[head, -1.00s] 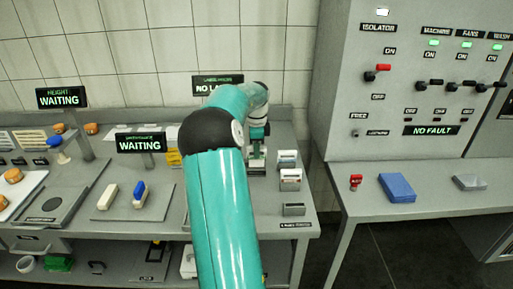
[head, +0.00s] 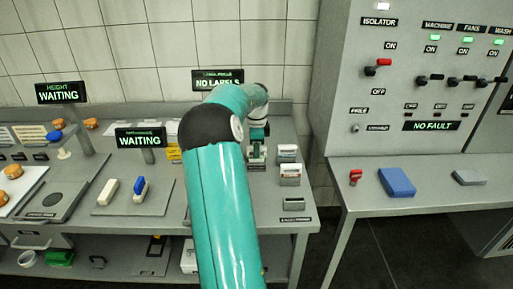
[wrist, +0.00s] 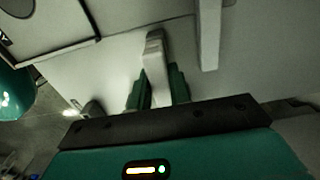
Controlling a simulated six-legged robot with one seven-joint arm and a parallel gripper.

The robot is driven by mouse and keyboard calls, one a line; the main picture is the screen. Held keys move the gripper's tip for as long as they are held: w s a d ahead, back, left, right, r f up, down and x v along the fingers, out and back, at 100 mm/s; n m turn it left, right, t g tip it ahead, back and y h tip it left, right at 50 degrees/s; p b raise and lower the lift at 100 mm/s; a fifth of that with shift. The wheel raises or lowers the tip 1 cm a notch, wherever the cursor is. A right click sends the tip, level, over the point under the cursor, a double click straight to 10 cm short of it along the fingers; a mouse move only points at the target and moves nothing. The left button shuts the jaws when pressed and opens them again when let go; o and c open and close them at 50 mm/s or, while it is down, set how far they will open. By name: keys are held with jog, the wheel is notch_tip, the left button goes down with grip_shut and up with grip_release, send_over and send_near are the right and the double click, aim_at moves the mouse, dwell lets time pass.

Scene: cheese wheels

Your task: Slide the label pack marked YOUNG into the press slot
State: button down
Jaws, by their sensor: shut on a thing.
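My gripper (head: 257,146) is at the back right of the bench, partly hidden behind my arm in the head view. In the wrist view my gripper (wrist: 157,90) has its green fingers shut on a pale, narrow pack (wrist: 155,62). No marking on it can be read. The sign (head: 218,84) above the press reads NO LABELS. My arm and gripper cover much of the press area, and the slot cannot be made out. Two packs in holders, a rear one (head: 288,151) and a front one (head: 290,173), stand right of the gripper; their words are too small to read.
A small grey holder (head: 293,204) is at the bench's front right. A blue box (head: 397,182) lies on the right table, across a gap.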

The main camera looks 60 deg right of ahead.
jog(key=shift+f, duration=0.85)
jog(key=c, duration=1.2)
grip_release()
notch_tip(320, 180, up, 14)
jog(key=shift+f, duration=0.1)
